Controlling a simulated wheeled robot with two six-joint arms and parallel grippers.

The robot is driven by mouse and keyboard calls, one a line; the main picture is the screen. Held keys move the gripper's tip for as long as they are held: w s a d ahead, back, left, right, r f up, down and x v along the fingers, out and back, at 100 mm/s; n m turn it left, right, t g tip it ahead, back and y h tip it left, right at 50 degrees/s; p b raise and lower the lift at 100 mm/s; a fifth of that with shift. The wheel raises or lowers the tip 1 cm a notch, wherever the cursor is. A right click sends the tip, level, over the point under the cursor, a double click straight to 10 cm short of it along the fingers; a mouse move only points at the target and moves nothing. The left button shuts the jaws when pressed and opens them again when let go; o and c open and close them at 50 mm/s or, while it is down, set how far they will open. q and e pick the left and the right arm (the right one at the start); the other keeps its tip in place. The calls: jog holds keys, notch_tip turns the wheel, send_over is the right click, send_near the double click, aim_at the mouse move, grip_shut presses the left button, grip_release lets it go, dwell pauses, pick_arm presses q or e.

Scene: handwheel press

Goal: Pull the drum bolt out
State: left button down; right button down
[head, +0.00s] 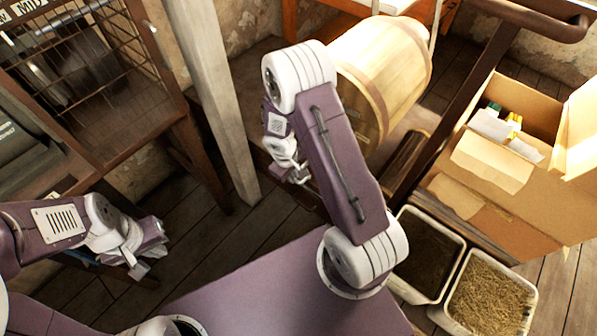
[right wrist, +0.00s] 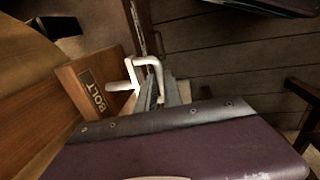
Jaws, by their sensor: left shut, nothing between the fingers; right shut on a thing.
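The drum (head: 385,65) is a pale wooden barrel at the upper middle of the head view, partly hidden behind my right arm. My right gripper (right wrist: 160,92) is shut on the bolt's handle; how deep the bolt sits cannot be told. In the head view my right gripper (head: 298,176) is low at the drum's left side, and the bolt is hidden there. My left gripper (head: 140,268) is shut and empty at the lower left.
A wooden post (head: 212,95) stands left of my right arm. A caged cabinet (head: 80,75) fills the upper left. A cardboard box (head: 500,190) and two bins, one dark-filled (head: 428,255) and one straw-filled (head: 492,295), stand at the right. Plank floor is open between the grippers.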

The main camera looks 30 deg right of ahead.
jog(key=shift+s+a, duration=0.1)
jog(key=shift+a, duration=0.1)
jog(key=c, duration=1.5)
grip_release()
jog(key=shift+a, duration=0.2)
jog(key=r+p, duration=0.1)
jog(key=r, duration=0.2)
jog(key=a+r+p, duration=0.1)
jog(key=r+p, duration=0.1)
jog(key=r, duration=0.1)
jog(key=r+p, duration=0.2)
jog(key=r, duration=0.1)
jog(key=shift+s+a, duration=0.2)
jog(key=shift+s, duration=0.1)
